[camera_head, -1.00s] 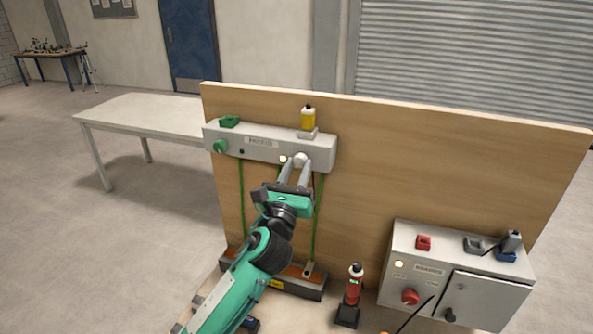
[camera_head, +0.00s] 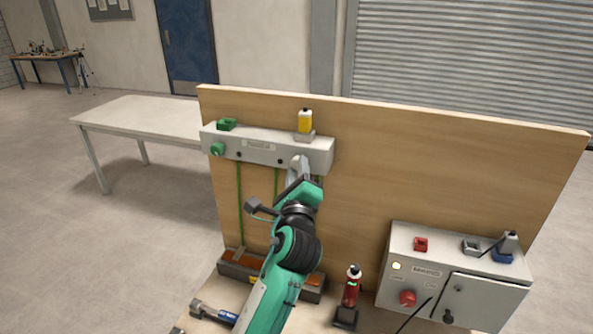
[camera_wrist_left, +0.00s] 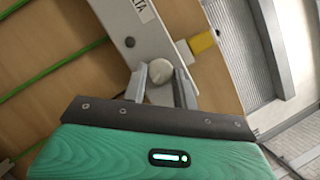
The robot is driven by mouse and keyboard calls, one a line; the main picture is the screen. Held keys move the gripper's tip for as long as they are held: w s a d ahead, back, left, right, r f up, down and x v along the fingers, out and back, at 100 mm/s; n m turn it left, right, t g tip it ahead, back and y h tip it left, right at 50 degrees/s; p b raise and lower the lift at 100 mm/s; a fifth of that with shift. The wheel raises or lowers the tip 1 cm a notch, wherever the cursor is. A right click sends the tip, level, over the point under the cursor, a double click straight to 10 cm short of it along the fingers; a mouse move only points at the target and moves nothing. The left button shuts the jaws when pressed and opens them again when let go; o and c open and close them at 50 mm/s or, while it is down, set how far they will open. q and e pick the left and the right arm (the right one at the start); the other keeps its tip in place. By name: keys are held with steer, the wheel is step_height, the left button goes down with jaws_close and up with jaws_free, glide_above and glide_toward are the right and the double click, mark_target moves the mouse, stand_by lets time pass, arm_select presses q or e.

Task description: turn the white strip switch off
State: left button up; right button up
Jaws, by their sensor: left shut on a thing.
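The white strip switch is a round pale knob on the right end of the long grey strip box (camera_head: 225,140), high on the upright wooden board. In the left wrist view the white knob (camera_wrist_left: 161,72) sits between the two fingertips of my left gripper (camera_wrist_left: 160,86), which is shut on it. In the head view my left gripper (camera_head: 298,163) reaches up to the box and hides most of the knob. The small lamp (camera_head: 281,161) left of the knob looks dark. My right gripper is not in view.
A green knob (camera_head: 217,149) is on the strip's left end. A grey control box (camera_head: 455,263) with a red knob (camera_head: 407,298) and a red bottle (camera_head: 352,287) stand to the right. A hammer (camera_head: 215,313) lies lower left.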

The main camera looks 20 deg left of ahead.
arm_select(q)
steer(key=shift+r+n+g, duration=0.1)
steer(key=shift+n+g, duration=0.3)
steer(key=shift+n, duration=0.6)
steer(key=o, duration=1)
steer(key=shift+w+d, duration=0.1)
steer(key=shift+c, duration=0.2)
steer(key=b+v, duration=0.5)
steer(key=v, duration=0.9)
